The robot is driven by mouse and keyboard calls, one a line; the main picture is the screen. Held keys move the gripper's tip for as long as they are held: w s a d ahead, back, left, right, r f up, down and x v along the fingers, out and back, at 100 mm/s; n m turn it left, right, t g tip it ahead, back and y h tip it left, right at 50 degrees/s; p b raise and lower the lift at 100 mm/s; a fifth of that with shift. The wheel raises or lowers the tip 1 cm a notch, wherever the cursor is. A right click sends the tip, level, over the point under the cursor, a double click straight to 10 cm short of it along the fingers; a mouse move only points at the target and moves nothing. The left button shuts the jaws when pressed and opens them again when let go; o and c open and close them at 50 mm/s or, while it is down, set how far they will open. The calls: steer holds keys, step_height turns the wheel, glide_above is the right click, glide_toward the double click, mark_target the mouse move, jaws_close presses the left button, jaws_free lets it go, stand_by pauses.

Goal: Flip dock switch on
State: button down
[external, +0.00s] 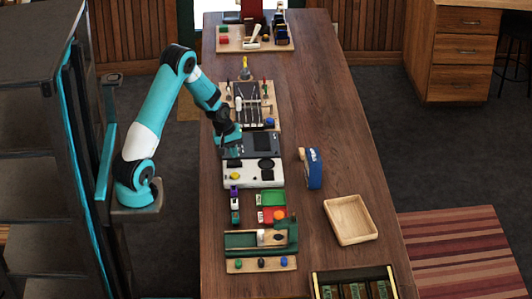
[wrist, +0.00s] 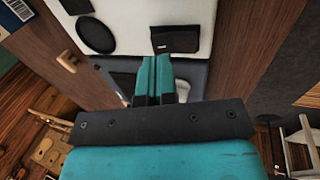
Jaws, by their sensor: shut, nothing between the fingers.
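A dark grey flat unit (external: 262,143) lies across the bench, and a white panel (external: 268,181) adjoins its near side. The white panel carries a black disc (external: 266,164) and a small yellow piece (external: 234,176). My gripper (external: 228,142) is low at the left part of the dark unit. In the wrist view my gripper (wrist: 154,80) is shut and empty, its teal fingers over a grey surface (wrist: 196,76) near the white panel (wrist: 138,15). The black disc (wrist: 97,36) and a black block (wrist: 175,38) show there. I cannot tell which part is the dock switch; contact is unclear.
A tool board (external: 268,108) lies beyond the dark unit. A blue tape dispenser (external: 311,168) and a wooden tray (external: 350,219) stand to the right. Green and red bins (external: 272,206) lie nearer. The bench's right side is mostly clear.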

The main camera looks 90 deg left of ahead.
mark_target(238, 161)
steer(key=shift+x, duration=1.3)
steer(key=shift+p, duration=0.3)
steer(key=shift+w+f+g, duration=0.15)
steer(key=shift+f+g, duration=0.1)
steer(key=shift+g, duration=0.05)
steer(key=shift+s, duration=0.2)
steer(key=shift+s+r, duration=0.15)
steer(key=shift+s, duration=0.5)
